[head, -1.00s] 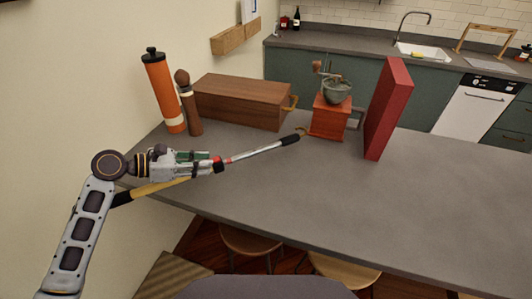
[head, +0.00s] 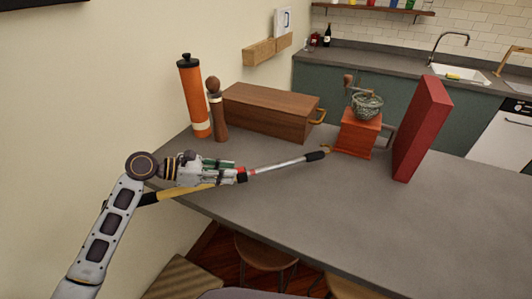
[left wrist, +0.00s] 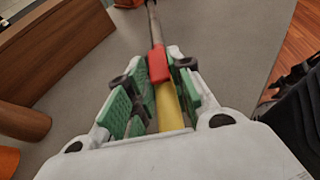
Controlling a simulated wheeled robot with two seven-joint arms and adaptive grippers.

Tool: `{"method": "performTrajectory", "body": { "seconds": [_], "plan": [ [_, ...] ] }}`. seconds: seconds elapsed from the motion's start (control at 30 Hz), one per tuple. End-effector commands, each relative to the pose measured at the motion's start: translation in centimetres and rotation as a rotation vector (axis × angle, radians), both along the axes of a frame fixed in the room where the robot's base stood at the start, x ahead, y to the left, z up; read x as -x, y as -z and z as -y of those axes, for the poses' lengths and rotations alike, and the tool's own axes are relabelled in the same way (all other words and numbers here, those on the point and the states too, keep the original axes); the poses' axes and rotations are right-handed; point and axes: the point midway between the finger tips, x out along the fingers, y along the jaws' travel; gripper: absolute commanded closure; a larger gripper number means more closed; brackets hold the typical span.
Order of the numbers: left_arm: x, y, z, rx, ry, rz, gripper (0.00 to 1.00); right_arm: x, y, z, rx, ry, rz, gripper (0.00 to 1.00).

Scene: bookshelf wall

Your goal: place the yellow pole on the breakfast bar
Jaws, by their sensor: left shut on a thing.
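The yellow pole (head: 186,192) has a yellow shaft, a red collar, a grey section and black ends. My left gripper (head: 238,174) is shut on it near the red collar. In the left wrist view the yellow pole (left wrist: 168,105) runs between the green finger pads of my left gripper (left wrist: 160,95). Its grey end reaches over the grey breakfast bar (head: 330,215); the other black end is out past the bar's left edge, by my arm. I cannot tell whether the pole touches the top. My right gripper is not in view.
On the bar stand an orange cylinder (head: 194,100), a brown pepper mill (head: 217,115), a wooden box (head: 265,112), a red coffee grinder (head: 357,135) and an upright red panel (head: 422,130). The bar's front and right are clear. Stools (head: 265,250) stand below.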

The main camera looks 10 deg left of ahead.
Motion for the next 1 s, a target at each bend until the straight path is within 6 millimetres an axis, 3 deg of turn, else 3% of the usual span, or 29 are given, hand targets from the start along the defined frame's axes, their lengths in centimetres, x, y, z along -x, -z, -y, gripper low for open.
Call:
{"method": "performTrajectory", "body": {
  "seconds": [1.0],
  "plan": [
    [-8.7, -0.2, 2.8, 0.002, 0.000, 0.003, 1.00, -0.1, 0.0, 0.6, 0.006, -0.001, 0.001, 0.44]
  ]
}}
